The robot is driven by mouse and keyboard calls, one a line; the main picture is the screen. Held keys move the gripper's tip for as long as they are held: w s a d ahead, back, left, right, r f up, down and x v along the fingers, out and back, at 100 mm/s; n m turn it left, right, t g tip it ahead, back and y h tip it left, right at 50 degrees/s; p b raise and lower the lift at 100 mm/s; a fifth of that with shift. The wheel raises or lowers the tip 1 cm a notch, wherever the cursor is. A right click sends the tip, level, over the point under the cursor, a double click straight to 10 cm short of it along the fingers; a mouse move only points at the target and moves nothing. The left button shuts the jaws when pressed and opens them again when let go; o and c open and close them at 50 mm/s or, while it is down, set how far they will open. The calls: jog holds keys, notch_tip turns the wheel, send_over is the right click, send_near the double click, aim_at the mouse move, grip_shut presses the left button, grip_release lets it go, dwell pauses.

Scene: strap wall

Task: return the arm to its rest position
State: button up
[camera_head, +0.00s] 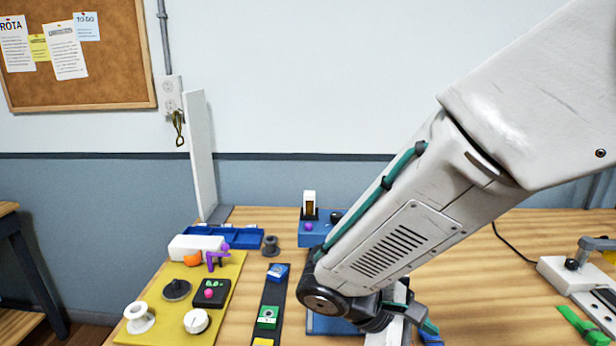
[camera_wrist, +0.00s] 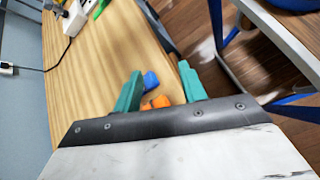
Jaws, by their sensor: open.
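My gripper (camera_wrist: 158,86) is open in the wrist view, its two teal fingers spread apart over the table's edge. A blue piece (camera_wrist: 151,81) and an orange piece (camera_wrist: 158,102) show between the fingers. Neither is seen to be clamped, and how far they lie from the fingers is unclear. In the head view my arm reaches in from the upper right, bent low over the wooden table. My gripper is mostly hidden there behind the wrist links.
A yellow board (camera_head: 160,322) with knobs and a dark strip (camera_head: 270,301) with coloured blocks lie left of my arm. A blue tray (camera_head: 250,238) and a white upright panel (camera_head: 200,150) stand behind. A white device (camera_head: 570,277) is at the right. Bare table lies between.

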jog(key=s+d+r+m+t+y, duration=0.2)
jog(key=s+d+r+m+y, duration=0.5)
jog(key=s+r+m+y, duration=0.3)
notch_tip(320, 180, up, 2)
jog(key=shift+s+d+m, duration=0.35)
jog(key=shift+s+m, duration=0.1)
jog(key=shift+m, duration=0.65)
